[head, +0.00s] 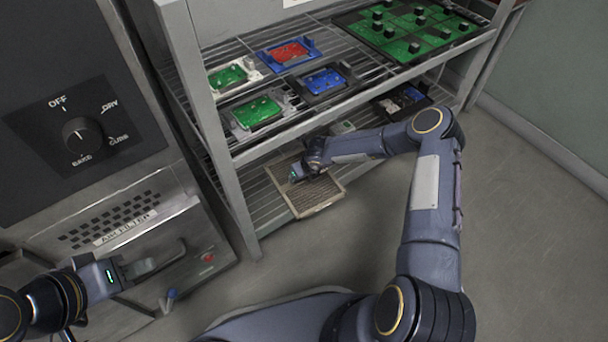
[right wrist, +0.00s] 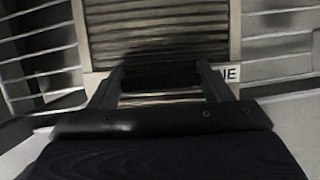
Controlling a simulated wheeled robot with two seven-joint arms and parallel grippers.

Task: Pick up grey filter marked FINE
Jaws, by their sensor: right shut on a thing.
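The grey filter (head: 318,193) is a flat, ribbed panel with a light frame, at the lower shelf of the rack in the head view. In the right wrist view the filter (right wrist: 160,30) fills the upper middle, and a white label ending in "NE" shows at its near edge. My right gripper (head: 299,172) is over the filter; in the wrist view its two fingers (right wrist: 160,85) reach onto the near frame edge and are shut on it. My left gripper (head: 118,272) is at the lower left, in front of the oven-like machine; its finger gap is unclear.
The rack's upper shelf (head: 385,75) above the filter holds green, red and blue boards in trays. A grey rack post (head: 215,130) stands left of the filter. A machine with a dial (head: 83,135) and an air filter label is at left. Open floor (head: 520,230) lies to the right.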

